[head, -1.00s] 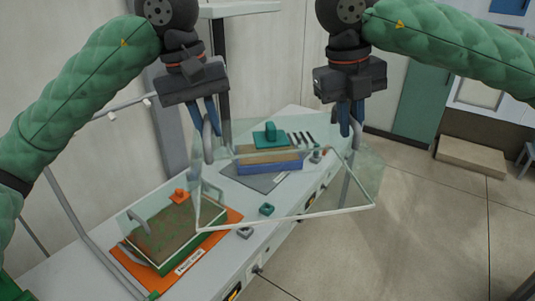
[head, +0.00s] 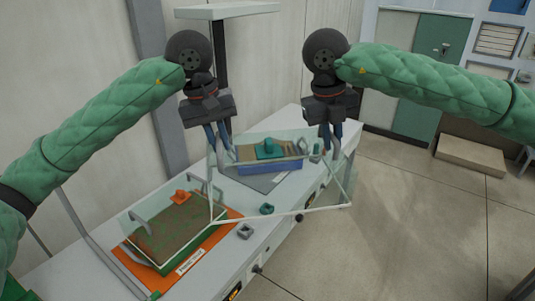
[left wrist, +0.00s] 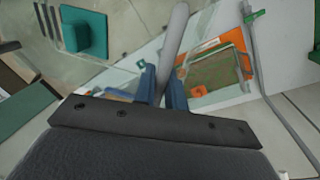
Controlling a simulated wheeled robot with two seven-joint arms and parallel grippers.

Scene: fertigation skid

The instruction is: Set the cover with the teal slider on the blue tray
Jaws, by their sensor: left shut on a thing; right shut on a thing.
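The clear cover with the teal slider (head: 270,149) is held in the air by both my grippers, one at each end handle. Its pale lower rim (head: 285,213) hangs above the bench. The blue tray (head: 270,168) stands on the bench and shows through and behind the cover; whether they touch is unclear. My left gripper (head: 218,143) is shut on the left handle, my right gripper (head: 330,138) on the right one.
A green tray (head: 185,258) under a clear cover with an orange slider (head: 181,197) sits on an orange mat (head: 130,268) at the front left.

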